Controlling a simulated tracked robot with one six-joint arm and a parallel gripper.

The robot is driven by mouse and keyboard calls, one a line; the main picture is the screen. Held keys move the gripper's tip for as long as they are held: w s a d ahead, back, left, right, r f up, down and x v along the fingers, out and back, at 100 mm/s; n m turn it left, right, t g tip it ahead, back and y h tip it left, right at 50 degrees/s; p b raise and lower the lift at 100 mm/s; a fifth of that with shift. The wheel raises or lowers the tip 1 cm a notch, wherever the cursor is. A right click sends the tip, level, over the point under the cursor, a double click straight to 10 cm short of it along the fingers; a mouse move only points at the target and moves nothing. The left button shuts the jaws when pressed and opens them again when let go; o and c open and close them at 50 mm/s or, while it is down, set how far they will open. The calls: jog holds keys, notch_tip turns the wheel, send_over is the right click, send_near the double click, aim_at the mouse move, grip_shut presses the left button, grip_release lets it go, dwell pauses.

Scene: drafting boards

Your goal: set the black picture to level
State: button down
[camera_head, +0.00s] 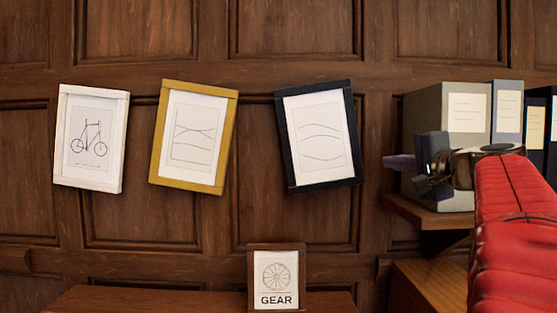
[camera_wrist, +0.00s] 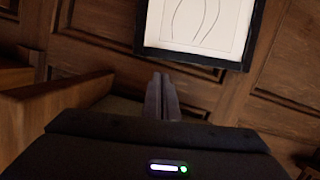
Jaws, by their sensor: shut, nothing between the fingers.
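The black picture (camera_head: 319,136) hangs on the wood-panelled wall, right of the other two pictures. It is tilted, with its top leaning to the left and its right side higher than its left. It shows curved lines on white paper. In the wrist view the black picture (camera_wrist: 198,30) is at the top, partly cut off by the edge. My gripper (camera_head: 388,161) is to the right of the black picture, apart from it, and points left. In the wrist view my gripper (camera_wrist: 162,95) has its fingers together and empty, below the frame's edge.
A white picture (camera_head: 91,138) and a yellow picture (camera_head: 193,137) hang tilted on the left. A small framed gear card (camera_head: 275,278) stands on a wooden surface below. Binders (camera_head: 465,105) stand on a shelf (camera_head: 430,212) behind my gripper. The wall between is clear.

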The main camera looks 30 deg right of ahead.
jog(key=shift+s+d+r, duration=0.1)
jog(key=shift+s+d, duration=0.05)
jog(key=shift+d, duration=0.05)
jog(key=x, duration=1)
dwell(0.3)
dwell(0.3)
